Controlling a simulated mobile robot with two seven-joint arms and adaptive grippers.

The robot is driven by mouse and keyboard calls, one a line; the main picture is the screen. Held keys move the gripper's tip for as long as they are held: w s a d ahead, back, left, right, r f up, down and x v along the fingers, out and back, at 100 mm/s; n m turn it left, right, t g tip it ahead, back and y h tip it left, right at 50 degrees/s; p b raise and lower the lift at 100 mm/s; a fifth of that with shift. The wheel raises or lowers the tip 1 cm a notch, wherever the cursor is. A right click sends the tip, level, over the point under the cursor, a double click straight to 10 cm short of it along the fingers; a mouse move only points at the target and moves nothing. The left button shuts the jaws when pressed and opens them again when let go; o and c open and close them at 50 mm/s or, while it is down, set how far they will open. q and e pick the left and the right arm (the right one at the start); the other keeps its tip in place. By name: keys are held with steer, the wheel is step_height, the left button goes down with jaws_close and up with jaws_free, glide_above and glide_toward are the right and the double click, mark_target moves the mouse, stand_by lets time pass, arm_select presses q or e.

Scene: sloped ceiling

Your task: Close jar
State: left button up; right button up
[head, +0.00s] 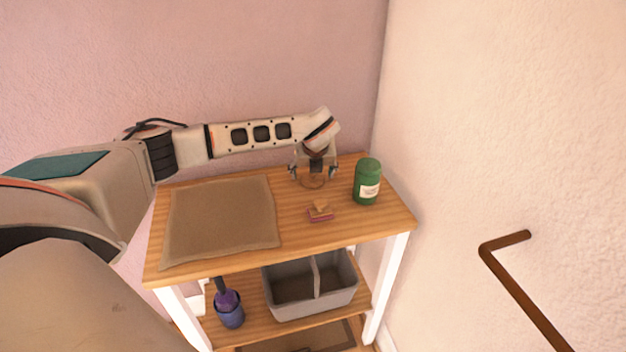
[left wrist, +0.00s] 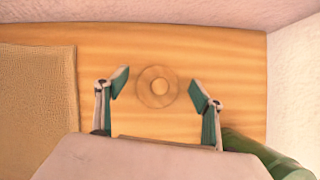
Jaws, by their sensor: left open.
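A green jar (head: 368,186) with a pale label stands upright on the right part of the wooden table top; its side also shows at the lower right of the left wrist view (left wrist: 262,152). A round wooden lid with a knob (left wrist: 158,87) lies on the table and shows beneath my left gripper in the head view (head: 312,182). My left gripper (left wrist: 160,84) is open and points down over the lid, one finger on each side, empty. Whether the fingers touch the table cannot be told. My right gripper is not in view.
A brown mat (head: 222,218) covers the left of the table top (head: 300,238). A small reddish item with a tan piece (head: 320,211) lies in front of the lid. Walls adjoin behind and right.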

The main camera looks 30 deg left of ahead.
arm_select(q)
steer(key=c, duration=1)
steer(key=shift+r, duration=0.15)
steer(key=shift+r, duration=0.6)
step_height(320, 180, up, 19)
steer(key=p, duration=0.2)
steer(key=shift+f, duration=0.15)
